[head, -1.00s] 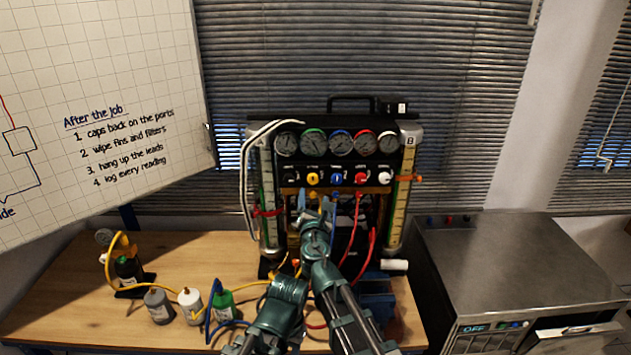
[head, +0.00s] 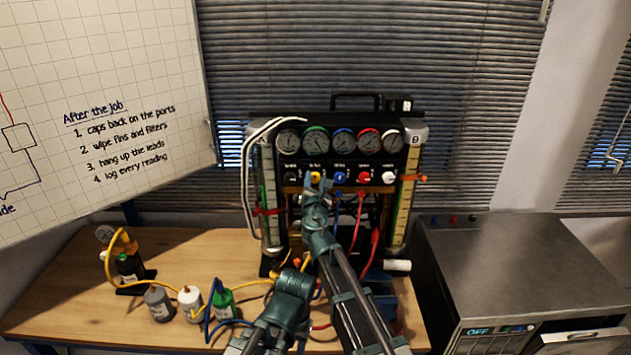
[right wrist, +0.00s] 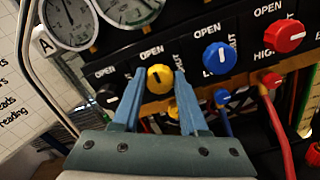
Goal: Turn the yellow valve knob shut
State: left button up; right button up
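The yellow valve knob (head: 315,176) is on the dark panel under the green-rimmed gauge, second from the left in the knob row. In the right wrist view the yellow knob (right wrist: 160,79) sits between the two blue fingertips of my right gripper (right wrist: 160,73). The fingers are apart, one on each side of it; I cannot tell whether they touch it. A pale mark shows on its face, with "OPEN" printed above. In the head view my right gripper (head: 315,186) is at the knob, partly hiding it.
A blue knob (right wrist: 219,58) and a red knob (right wrist: 283,37) are to the right; a black knob (head: 291,177) is close on the left. Hoses, including a red hose (head: 357,215), hang below. Several bottles, one a green bottle (head: 223,302), stand on the wooden bench (head: 70,310).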

grip_shut()
jog(key=shift+m, duration=0.3)
jog(key=m, duration=0.3)
jog(key=shift+m, duration=0.3)
jog(key=m, duration=0.4)
jog(key=shift+m, duration=0.3)
jog(key=m, duration=0.4)
jog(key=shift+f, duration=0.1)
jog(key=shift+s+m, duration=0.1)
jog(key=shift+m, duration=2.4)
